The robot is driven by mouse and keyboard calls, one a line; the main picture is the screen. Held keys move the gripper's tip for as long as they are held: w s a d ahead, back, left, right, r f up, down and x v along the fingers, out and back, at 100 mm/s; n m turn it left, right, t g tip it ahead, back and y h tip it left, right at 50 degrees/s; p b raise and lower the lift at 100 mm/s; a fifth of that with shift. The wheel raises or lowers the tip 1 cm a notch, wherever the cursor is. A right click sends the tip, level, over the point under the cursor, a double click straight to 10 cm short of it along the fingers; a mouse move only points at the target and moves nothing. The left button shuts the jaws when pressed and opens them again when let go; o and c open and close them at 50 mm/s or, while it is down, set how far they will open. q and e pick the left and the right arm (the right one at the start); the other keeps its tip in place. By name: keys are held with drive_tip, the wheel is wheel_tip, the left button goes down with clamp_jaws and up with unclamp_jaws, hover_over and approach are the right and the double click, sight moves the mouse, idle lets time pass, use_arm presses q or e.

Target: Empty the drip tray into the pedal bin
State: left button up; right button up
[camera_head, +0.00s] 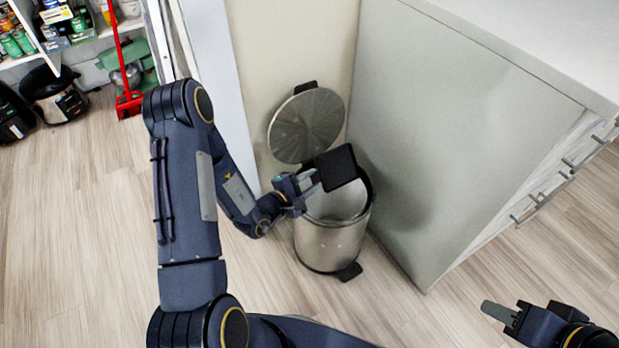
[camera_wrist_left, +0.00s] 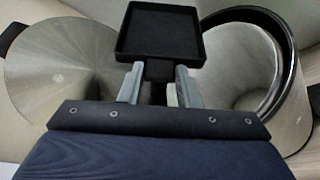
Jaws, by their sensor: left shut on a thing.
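The pedal bin (camera_head: 330,243) is a steel cylinder with a black rim, standing on the floor beside the cabinet. Its round lid (camera_head: 307,126) is raised. The bin's open mouth also shows on the right of the left wrist view (camera_wrist_left: 283,85), with the lid (camera_wrist_left: 62,75) on the left. My left gripper (camera_head: 312,183) is shut on the black square drip tray (camera_head: 336,167) and holds it above the bin's mouth. The left wrist view shows the tray (camera_wrist_left: 160,33) beyond the fingers (camera_wrist_left: 158,85), with an empty-looking inside. My right gripper (camera_head: 500,313) is at the lower right, away from the bin.
A grey-white cabinet (camera_head: 450,130) with bar handles stands right of the bin. A pale wall is behind it. Shelves with cans, a cooker (camera_head: 55,95) and a red-handled broom (camera_head: 128,100) are at the upper left. The wooden floor in front is clear.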

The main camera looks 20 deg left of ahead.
idle(0.3)
use_arm(q)
drive_tip(key=shift+w+a+r+n+g+p, duration=0.1)
drive_tip(key=shift+r+n+g+p, duration=0.2)
drive_tip(key=shift+n+p, duration=0.5)
drive_tip(key=shift+n+g+h+p, duration=0.3)
drive_tip(key=shift+n+p, duration=0.1)
drive_tip(key=shift+p, duration=0.2)
drive_tip(key=shift+f, duration=0.15)
